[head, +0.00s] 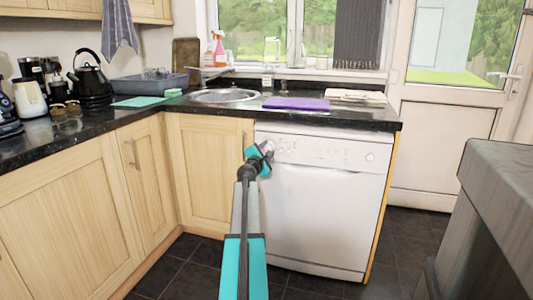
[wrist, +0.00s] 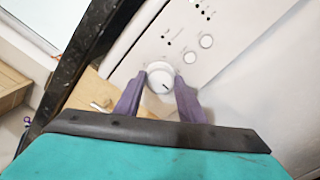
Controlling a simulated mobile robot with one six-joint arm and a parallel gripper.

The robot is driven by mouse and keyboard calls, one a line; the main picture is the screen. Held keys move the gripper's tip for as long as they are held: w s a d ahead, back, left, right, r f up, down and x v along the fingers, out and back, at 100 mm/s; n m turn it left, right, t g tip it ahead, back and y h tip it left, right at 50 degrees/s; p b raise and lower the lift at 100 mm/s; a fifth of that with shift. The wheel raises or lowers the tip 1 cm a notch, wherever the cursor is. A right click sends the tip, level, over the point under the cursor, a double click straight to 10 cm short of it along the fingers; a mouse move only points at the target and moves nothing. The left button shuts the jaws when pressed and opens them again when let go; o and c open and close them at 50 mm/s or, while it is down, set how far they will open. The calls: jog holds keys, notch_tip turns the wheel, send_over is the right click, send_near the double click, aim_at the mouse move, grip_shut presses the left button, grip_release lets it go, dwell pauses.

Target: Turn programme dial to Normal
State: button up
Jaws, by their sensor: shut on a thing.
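The white dishwasher (head: 325,205) stands under the dark counter, its control panel along the top front. In the wrist view, the round white programme dial (wrist: 160,77) sits on the panel (wrist: 205,38) with a dark pointer mark on its face. My gripper (wrist: 158,92) has its two purple fingers on either side of the dial, shut on it. In the head view my gripper (head: 262,152) is at the upper left of the dishwasher front, and the arm hides part of the scene. The programme labels around the dial are too small to read.
Two round buttons (wrist: 198,48) and small indicator marks lie beside the dial. The counter edge (wrist: 75,50) runs close by the gripper. A cupboard door with a handle (head: 245,138) is just left of the dishwasher. A grey worktop (head: 500,200) stands at the right.

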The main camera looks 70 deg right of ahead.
jog(key=shift+s, duration=0.1)
jog(key=o, duration=1)
jog(key=shift+o, duration=0.2)
jog(key=shift+a, duration=0.1)
jog(key=a+p, duration=0.2)
jog(key=a, duration=1.1)
jog(key=shift+s+a, duration=0.25)
jog(key=shift+s, duration=0.1)
